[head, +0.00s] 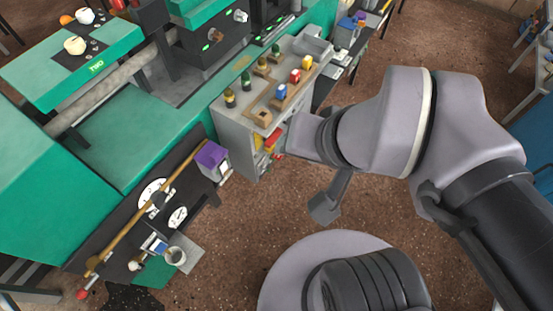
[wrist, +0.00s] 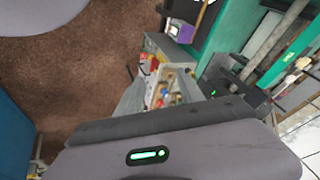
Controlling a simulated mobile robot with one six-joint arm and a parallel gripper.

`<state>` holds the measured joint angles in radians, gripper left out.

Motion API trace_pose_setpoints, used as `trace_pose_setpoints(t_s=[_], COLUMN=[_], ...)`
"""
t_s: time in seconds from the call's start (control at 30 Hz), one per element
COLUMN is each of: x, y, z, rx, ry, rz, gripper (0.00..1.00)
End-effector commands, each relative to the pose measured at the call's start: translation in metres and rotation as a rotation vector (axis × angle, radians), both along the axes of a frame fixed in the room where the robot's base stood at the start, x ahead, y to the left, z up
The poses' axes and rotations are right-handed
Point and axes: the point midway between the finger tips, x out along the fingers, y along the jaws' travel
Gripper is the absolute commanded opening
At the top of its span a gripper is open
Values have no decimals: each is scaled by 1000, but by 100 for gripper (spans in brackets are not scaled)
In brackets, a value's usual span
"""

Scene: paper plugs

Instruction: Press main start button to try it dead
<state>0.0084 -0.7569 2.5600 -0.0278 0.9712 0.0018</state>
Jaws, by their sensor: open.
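I cannot pick out the main start button for certain in either view. In the head view, a dark control box (head: 212,42) with small green lights sits on the green machine (head: 125,130). Green lights also show on dark machine parts at the right of the wrist view (wrist: 290,79). My gripper (wrist: 160,88) shows in the wrist view, its grey fingers apart and seemingly empty. In the head view my arm reaches left to the grey cabinet (head: 235,130), and my wrist hides part of its right side. Whether the gripper touches the cabinet cannot be told.
Several coloured plugs or bottles and a wooden rail (head: 262,95) stand on the cabinet top. Red and yellow items (head: 270,142) show in its front. The brown floor (head: 240,225) has free room.

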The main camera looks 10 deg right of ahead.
Motion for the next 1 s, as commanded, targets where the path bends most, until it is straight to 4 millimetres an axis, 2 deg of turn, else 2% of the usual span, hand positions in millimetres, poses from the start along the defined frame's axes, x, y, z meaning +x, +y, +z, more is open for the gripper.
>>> trace_pose_setpoints(t_s=[0.23, 0.47, 1.0], x=[0, 0, 0], y=[0, 0, 0], z=[0, 0, 0], rx=[0, 0, 0], ry=[0, 0, 0], rz=[0, 0, 0], gripper=[45, 0, 0])
